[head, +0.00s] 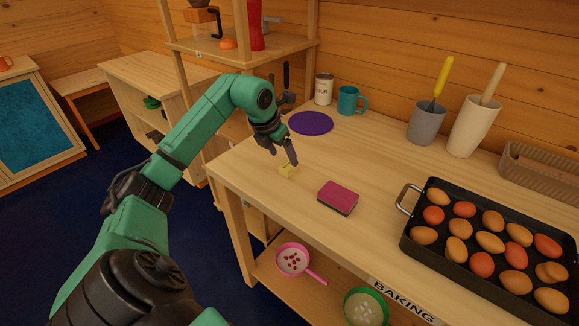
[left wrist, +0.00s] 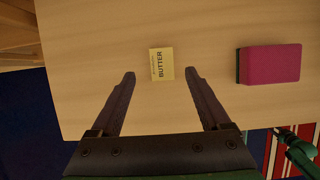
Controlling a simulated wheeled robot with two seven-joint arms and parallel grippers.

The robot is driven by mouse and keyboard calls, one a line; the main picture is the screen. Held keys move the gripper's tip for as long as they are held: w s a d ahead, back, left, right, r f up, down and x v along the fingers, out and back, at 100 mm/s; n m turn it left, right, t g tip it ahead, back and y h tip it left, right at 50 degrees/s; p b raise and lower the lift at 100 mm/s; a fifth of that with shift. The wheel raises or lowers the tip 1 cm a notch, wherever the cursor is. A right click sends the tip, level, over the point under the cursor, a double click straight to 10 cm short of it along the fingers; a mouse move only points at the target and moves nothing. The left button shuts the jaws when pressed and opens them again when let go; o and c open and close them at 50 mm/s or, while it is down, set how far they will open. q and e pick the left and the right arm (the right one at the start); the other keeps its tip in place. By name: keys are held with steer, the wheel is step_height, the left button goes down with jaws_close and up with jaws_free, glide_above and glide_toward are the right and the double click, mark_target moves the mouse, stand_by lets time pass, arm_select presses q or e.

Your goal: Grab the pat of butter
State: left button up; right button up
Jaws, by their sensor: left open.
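The pat of butter (head: 288,171) is a small pale yellow block on the wooden counter, near its left end. In the left wrist view the butter (left wrist: 162,64) shows its "BUTTER" label and lies just beyond the fingertips, in line with the gap between them. My left gripper (head: 283,157) is over the butter in the head view, its fingers pointing down. In the left wrist view its two fingers (left wrist: 160,73) are spread apart with nothing between them. My right gripper is not in view.
A pink sponge (head: 338,197) with a dark underside lies right of the butter. A black tray of eggs (head: 410,243) stands further right. A purple disc (head: 310,123), a teal mug (head: 350,100) and a white canister (head: 323,89) are behind. A wooden shelf post (head: 311,50) rises at the back left.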

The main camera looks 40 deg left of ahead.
mark_target(288, 165)
arm_select(q)
steer(key=p+x, duration=0.1)
steer(key=x, duration=0.3)
steer(key=shift+d, duration=0.2)
steer(key=shift+w+a+f, duration=0.1)
steer(key=shift+w+f, duration=0.05)
steer(key=shift+f, duration=0.15)
jaws_close()
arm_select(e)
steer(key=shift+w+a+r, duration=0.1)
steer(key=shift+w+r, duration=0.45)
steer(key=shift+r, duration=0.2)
